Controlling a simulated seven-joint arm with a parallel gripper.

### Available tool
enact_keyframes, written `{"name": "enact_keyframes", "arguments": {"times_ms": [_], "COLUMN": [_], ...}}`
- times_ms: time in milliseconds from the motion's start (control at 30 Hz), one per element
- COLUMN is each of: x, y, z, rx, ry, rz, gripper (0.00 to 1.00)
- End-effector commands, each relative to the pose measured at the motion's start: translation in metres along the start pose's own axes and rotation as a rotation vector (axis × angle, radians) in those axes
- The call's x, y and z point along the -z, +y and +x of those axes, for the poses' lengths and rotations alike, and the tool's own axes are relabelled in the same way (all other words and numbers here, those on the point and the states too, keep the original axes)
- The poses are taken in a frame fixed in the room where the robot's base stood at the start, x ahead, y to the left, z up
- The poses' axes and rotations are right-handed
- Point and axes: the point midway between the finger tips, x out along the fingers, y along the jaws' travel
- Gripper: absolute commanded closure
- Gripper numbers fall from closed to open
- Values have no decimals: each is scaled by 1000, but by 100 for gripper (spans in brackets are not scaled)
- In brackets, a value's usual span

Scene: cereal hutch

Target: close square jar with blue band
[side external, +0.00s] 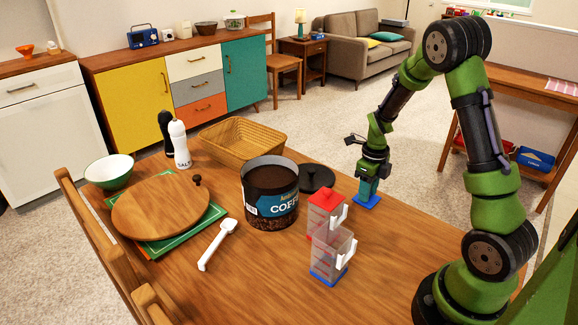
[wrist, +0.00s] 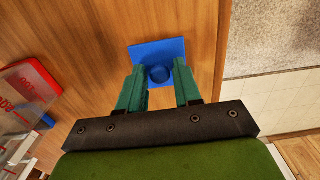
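The square jar with the blue band (side external: 333,258) is clear, with a white handle at its right and blue at its base. It stands upright on the table, its top uncovered. My gripper (side external: 368,188) points down over this lid.
A similar jar with a red lid (side external: 326,196) stands right behind the blue-banded jar. A coffee tin (side external: 270,205), a dark round lid (side external: 316,177) and a white scoop (side external: 217,245) are to the left. Bare table (side external: 385,245) lies right of the jars.

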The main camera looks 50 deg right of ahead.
Motion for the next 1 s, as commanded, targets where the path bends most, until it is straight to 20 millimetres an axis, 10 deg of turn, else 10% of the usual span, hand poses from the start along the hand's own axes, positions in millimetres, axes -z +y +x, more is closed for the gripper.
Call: {"name": "enact_keyframes", "arguments": {"times_ms": [200, 533, 1000], "x": [0, -2, -1], "y": [0, 0, -1], "z": [0, -17, -161], "rx": [0, 2, 4], "ry": [0, -4, -8], "rz": [0, -2, -2], "gripper": [100, 100, 100]}}
